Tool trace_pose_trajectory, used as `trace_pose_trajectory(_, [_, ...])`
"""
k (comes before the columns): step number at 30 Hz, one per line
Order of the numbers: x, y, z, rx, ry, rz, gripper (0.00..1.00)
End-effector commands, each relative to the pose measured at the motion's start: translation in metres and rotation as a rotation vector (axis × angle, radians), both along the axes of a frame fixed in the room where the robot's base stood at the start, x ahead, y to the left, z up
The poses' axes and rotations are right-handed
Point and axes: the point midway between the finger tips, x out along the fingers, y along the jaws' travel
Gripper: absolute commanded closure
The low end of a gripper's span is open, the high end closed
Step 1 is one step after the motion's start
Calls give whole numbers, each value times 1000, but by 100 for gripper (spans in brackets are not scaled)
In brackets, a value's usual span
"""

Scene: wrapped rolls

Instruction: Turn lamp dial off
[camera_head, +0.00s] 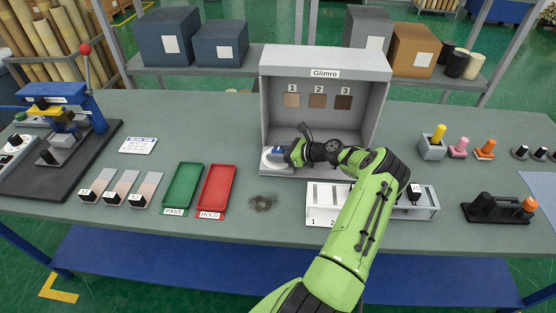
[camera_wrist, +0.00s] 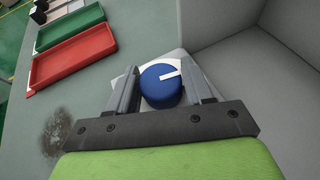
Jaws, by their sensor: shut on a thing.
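The lamp dial (camera_wrist: 160,88) is a round blue knob with a white pointer mark, on a pale base plate (camera_wrist: 187,60). In the wrist view the pointer is toward the right. My gripper (camera_wrist: 163,84) has one finger on each side of the knob and is shut on it. In the head view my gripper (camera_head: 288,155) is at the front left of the grey light booth (camera_head: 325,62), over the pale dial base (camera_head: 271,158). There my gripper hides the knob. The booth is labelled Glimro and has three brown swatches on its back wall, numbered 1 to 3.
A green tray (camera_head: 183,187) and a red tray (camera_head: 216,188) lie left of the dial. A white numbered rack (camera_head: 322,205) is under my forearm. A blue press (camera_head: 60,110) stands at the far left. A dark smudge (camera_head: 263,202) marks the bench before the booth.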

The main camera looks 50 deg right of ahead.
Motion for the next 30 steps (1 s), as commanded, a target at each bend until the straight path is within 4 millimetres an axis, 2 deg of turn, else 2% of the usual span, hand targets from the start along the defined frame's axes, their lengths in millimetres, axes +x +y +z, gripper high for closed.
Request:
trace_pose_trajectory(11, [0, -1, -1, 0, -1, 154, 80])
trace_pose_trajectory(27, [0, 0, 1, 1, 0, 180, 80])
trace_pose_trajectory(28, [0, 0, 1, 1, 0, 180, 46])
trace_pose_trajectory(30, [0, 0, 1, 1, 0, 180, 36])
